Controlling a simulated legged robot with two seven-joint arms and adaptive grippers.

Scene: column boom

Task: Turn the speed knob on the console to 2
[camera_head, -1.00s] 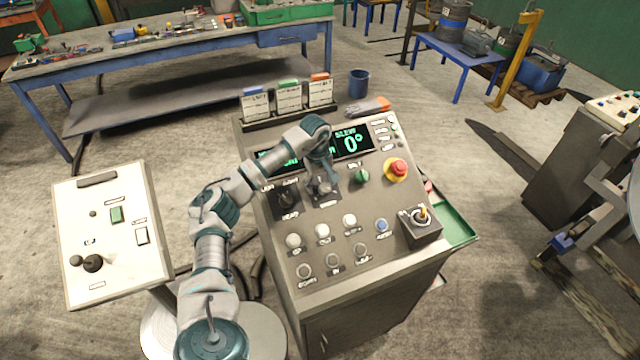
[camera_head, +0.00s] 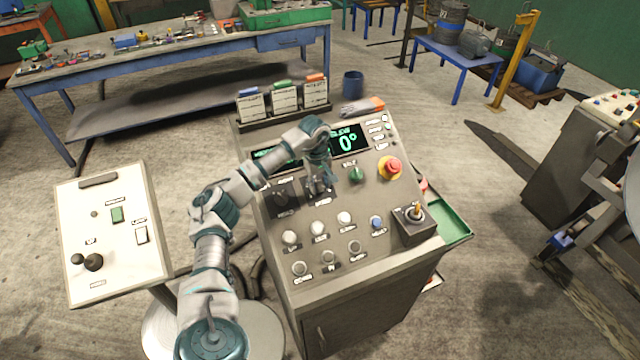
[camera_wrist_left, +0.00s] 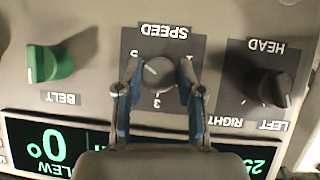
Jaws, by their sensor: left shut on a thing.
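The speed knob (camera_wrist_left: 158,72) is a dark grey round knob on a dark plate marked SPEED, upside down in the left wrist view. A 3 shows near it, and another mark is partly covered by a finger. Its pointer setting is hard to read. My left gripper (camera_wrist_left: 159,82) has one finger on each side of the knob and is shut on it. In the head view my left gripper (camera_head: 319,182) reaches down onto the sloped console (camera_head: 384,258) and mostly hides the knob. My right gripper is not in view.
The black head knob (camera_wrist_left: 266,88) and green belt knob (camera_wrist_left: 50,64) flank the speed knob. A display (camera_head: 348,141) lies above. A red emergency button (camera_head: 390,167), a boxed switch (camera_head: 414,222) and several push buttons share the panel. A white side panel (camera_head: 110,235) stands left.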

